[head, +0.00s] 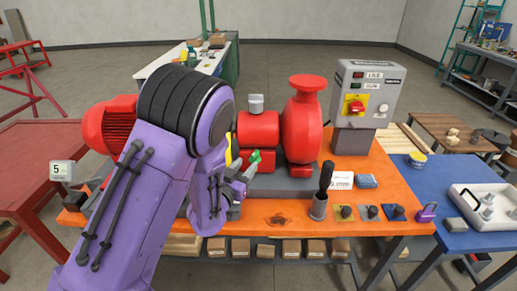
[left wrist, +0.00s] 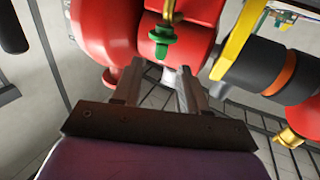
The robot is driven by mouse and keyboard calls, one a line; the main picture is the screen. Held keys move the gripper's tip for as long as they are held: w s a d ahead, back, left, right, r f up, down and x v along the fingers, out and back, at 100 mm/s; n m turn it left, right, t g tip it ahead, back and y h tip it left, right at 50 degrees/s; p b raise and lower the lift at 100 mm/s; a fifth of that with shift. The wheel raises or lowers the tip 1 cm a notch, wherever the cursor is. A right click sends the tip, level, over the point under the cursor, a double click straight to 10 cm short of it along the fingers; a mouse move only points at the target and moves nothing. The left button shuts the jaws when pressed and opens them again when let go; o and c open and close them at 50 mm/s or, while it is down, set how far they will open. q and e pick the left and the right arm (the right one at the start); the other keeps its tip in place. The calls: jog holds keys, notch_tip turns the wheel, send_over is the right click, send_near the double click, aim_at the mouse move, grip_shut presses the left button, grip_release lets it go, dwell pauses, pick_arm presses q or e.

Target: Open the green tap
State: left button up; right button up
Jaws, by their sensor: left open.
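The green tap (head: 255,157) is a small green handle low in front of the red pump (head: 301,125). In the left wrist view the green tap (left wrist: 163,36) shows against the red pump body, with a yellow stem above it. My right gripper is not in view.
The orange bench (head: 290,212) carries a grey control box (head: 366,92) with a red and yellow switch, a cup holding a black-handled tool (head: 325,178), and a purple padlock (head: 426,212). A blue table (head: 459,222) stands at the right. My arm hides the bench's left part.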

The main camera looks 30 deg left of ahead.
aim_at(252, 157)
pick_arm(q)
jog(key=w, duration=0.2)
jog(key=w+p, duration=0.1)
jog(key=w, duration=0.2)
jog(key=w+a+p, duration=0.1)
jog(key=w, duration=0.1)
jog(key=shift+w, duration=0.35)
jog(key=shift+s, duration=0.1)
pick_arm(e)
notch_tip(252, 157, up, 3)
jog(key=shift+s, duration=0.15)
pick_arm(q)
jog(key=shift+s+r, duration=0.1)
grip_shut()
